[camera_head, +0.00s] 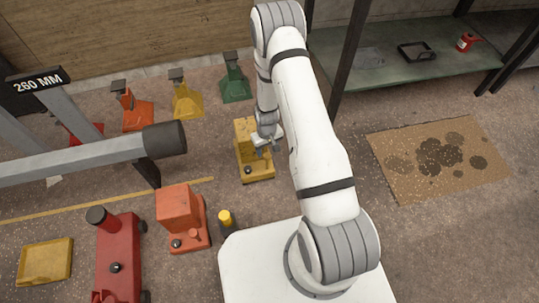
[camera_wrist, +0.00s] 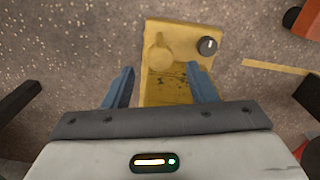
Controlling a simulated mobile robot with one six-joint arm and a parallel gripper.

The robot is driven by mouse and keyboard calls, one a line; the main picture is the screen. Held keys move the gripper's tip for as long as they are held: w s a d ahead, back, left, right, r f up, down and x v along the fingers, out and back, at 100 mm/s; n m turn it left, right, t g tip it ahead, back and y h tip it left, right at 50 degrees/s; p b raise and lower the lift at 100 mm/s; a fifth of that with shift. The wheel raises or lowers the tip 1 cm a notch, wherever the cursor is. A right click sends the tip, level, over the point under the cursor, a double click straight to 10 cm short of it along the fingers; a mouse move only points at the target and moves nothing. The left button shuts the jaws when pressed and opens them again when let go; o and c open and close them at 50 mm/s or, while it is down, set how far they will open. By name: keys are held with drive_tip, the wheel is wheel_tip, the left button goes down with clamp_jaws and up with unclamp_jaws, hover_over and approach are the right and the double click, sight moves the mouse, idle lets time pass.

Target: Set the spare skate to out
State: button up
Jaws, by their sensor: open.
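A yellow skate (camera_head: 256,175) stands on the floor in the middle of the head view, with a small dark knob (camera_head: 248,170) on its near end. My gripper (camera_head: 262,148) is above its body, partly hiding it. In the wrist view the yellow skate (camera_wrist: 180,28) lies beyond and between my open fingers (camera_wrist: 160,72). Its black knob (camera_wrist: 207,46) with a pale mark sits to the right of the gap, apart from the fingers. The knob's setting label is not readable.
An orange skate (camera_head: 180,218) and a red one (camera_head: 118,255) stand at lower left, with a yellow-topped post (camera_head: 225,218) nearby. A thick grey beam (camera_head: 90,160) crosses the left. Several coloured stands (camera_head: 186,100) line the back. A stained mat (camera_head: 440,160) lies right.

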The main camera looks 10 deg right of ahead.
sight(267, 155)
drive_tip(key=shift+f+b, duration=0.5)
drive_tip(key=shift+f, duration=1.35)
clamp_jaws()
